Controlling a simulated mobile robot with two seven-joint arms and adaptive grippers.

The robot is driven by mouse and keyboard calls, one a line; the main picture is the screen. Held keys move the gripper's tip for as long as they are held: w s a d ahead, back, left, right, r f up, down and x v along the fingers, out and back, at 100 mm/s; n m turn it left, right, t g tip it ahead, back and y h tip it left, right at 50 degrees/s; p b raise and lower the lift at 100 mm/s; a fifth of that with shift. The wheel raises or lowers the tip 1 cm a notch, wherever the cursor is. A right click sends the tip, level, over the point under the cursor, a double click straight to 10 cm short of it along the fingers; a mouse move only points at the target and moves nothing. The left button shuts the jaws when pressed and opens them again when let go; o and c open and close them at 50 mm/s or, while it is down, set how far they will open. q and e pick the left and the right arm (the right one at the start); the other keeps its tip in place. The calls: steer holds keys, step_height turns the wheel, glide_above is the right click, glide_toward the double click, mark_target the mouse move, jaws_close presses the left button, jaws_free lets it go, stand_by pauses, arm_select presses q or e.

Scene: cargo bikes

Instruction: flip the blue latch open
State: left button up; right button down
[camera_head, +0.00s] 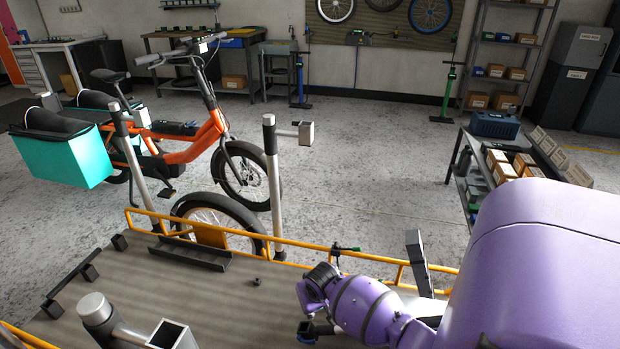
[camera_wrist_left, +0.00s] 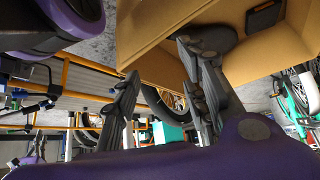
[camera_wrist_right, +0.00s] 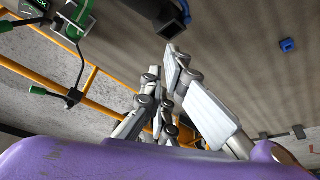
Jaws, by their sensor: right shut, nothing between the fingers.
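My right gripper (camera_wrist_right: 162,68) is shut and empty above the grey cargo deck in the right wrist view. Just past its fingertips is a dark square part with a blue edge (camera_wrist_right: 182,12); I cannot tell whether this is the blue latch. A small blue block (camera_wrist_right: 287,45) shows farther right, apart from the fingers. In the head view a small dark part with blue on it (camera_head: 306,329) sits below my right wrist; the right fingertips cannot be made out there.
An orange rail (camera_head: 300,245) borders the deck (camera_head: 225,290), with a green-handled clamp (camera_head: 345,249) on it. Upright posts (camera_head: 272,180) stand at the rail. An orange cargo bike (camera_head: 190,150) stands behind. A cart with boxes (camera_head: 505,165) is at the right.

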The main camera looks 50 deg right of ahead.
steer(key=b, duration=0.4)
glide_toward(309, 329)
steer(key=w+d+f, duration=0.1)
steer(key=w+f, duration=0.1)
steer(key=w+d+f, duration=0.2)
steer(key=w+f, duration=0.1)
steer(key=shift+w+d+f, duration=0.1)
steer(key=shift+w+f, duration=0.25)
steer(key=shift+s+a+p, duration=0.2)
steer(key=shift+s+a, duration=0.1)
steer(key=shift+s, duration=0.25)
steer(key=shift+s+a+p, duration=0.2)
steer(key=shift+s+a, duration=0.1)
steer(key=shift+s, duration=0.25)
steer(key=shift+s+a+f, duration=0.1)
steer(key=shift+s+a, duration=0.1)
steer(key=shift+s, duration=0.2)
steer(key=shift+s+f, duration=0.1)
steer(key=shift+a, duration=0.1)
steer(key=shift+s+a+m+h+p, duration=0.1)
steer(key=shift+m+h+p, duration=0.2)
steer(key=shift+p, duration=0.05)
steer(key=shift+s+a+m+h+p, duration=0.15)
steer(key=shift+a+m+h+p, duration=0.15)
steer(key=shift+m+p, duration=0.1)
